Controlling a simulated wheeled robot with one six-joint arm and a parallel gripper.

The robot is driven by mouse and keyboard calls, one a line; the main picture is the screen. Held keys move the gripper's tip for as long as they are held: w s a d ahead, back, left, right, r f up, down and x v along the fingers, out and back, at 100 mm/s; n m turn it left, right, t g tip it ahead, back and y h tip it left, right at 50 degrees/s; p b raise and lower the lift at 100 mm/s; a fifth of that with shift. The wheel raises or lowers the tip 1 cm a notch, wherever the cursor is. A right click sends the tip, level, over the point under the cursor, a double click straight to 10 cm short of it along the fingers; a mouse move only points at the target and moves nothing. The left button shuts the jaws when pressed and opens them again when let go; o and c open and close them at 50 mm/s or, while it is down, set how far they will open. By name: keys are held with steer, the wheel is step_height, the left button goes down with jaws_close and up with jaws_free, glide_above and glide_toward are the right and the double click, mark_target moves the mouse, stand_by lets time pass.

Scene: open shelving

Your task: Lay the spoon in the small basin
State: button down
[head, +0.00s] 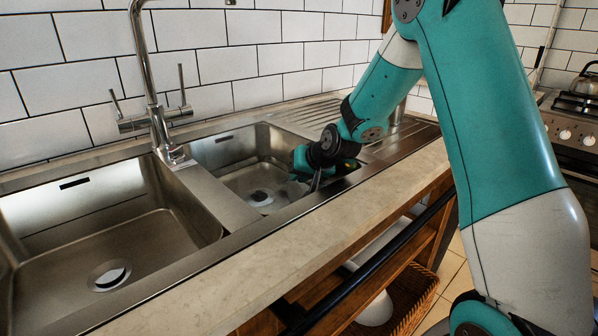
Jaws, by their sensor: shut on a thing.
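The small basin (222,153) is the right one of two steel sink bowls, with a round drain in its floor. My gripper (315,181) reaches down into its right front part, beside the front rim. The jaws are small and dark here and are shut on a thin thing, taken as the spoon. The spoon's shape is mostly hidden by the gripper and the basin's shadow. I cannot tell whether it touches the basin floor.
The larger basin (142,232) lies to the left and is empty. A tall faucet (151,90) stands behind the divider. A ribbed drainboard (310,113) is to the right. The stone counter edge (240,262) runs along the front, clear. A stove with a kettle (578,100) is at far right.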

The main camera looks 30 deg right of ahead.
steer(key=shift+f, duration=0.35)
steer(key=c, duration=1.1)
jaws_free()
step_height(320, 180, up, 20)
steer(key=p, duration=0.3)
